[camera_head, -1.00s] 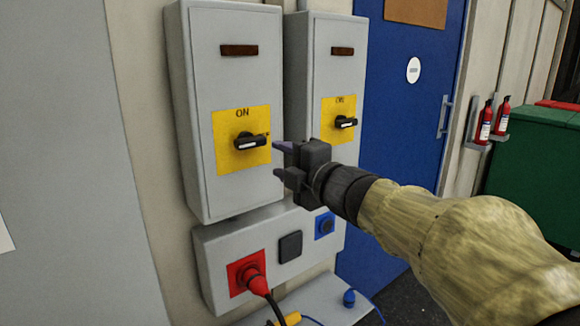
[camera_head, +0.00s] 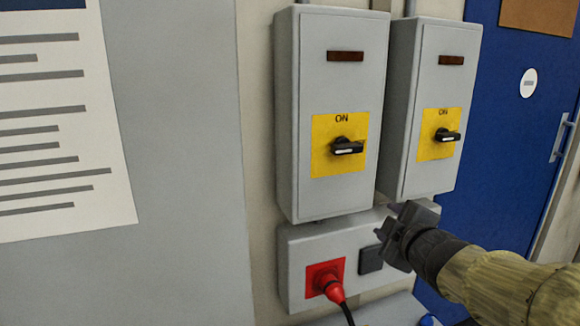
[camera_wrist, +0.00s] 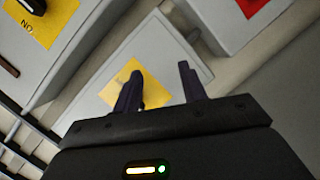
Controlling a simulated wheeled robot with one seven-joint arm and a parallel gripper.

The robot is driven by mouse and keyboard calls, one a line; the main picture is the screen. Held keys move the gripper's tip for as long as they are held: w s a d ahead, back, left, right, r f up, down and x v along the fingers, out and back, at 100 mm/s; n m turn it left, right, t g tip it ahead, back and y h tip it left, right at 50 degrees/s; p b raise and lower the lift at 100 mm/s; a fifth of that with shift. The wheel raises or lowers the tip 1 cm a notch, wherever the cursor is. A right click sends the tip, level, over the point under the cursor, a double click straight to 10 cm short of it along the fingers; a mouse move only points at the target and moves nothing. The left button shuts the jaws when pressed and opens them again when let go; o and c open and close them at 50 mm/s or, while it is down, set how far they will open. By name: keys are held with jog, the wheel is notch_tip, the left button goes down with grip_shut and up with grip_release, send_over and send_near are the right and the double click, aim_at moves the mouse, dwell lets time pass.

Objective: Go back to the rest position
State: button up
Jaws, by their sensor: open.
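My gripper (camera_head: 388,222) is at the lower right of the head view, in front of the lower socket panel and just below the right switch box. Its jaws are apart and nothing is between them. In the wrist view, the two dark fingers (camera_wrist: 160,88) stand apart, with a grey box behind them. The left switch box (camera_head: 332,85) and right switch box (camera_head: 425,90) each have a black rotary handle, (camera_head: 346,147) and (camera_head: 447,135), on a yellow plate marked ON. Both handles lie about level. No rest position is marked in view.
The grey socket panel (camera_head: 305,245) holds a red plug (camera_head: 330,287) with a cable hanging down and a dark square cover (camera_head: 370,259). A blue door (camera_head: 480,110) is at right. A printed sheet (camera_head: 60,130) hangs on the grey wall panel (camera_head: 190,160) at left.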

jog(key=s+a+f+m+g+h, duration=0.1)
jog(key=s+f+m+g, duration=0.2)
jog(key=f, duration=0.4)
jog(key=s+f+m+g+h, duration=0.1)
jog(key=f+m+g, duration=0.25)
jog(key=f, duration=0.45)
jog(key=s+a+f+m+g+y, duration=0.1)
jog(key=s+a+f+m+g, duration=0.15)
jog(key=s+f, duration=0.3)
jog(key=s+a+f+m+g, duration=0.2)
jog(key=s+f+m+g, duration=0.15)
jog(key=s+f, duration=0.2)
jog(key=w+p+v, duration=0.2)
jog(key=p+v, duration=0.6)
jog(key=p, duration=0.1)
jog(key=w+r+p+v, duration=0.1)
jog(key=w+p+v, duration=0.1)
jog(key=p+v, duration=0.7)
jog(key=shift+s+a, duration=0.2)
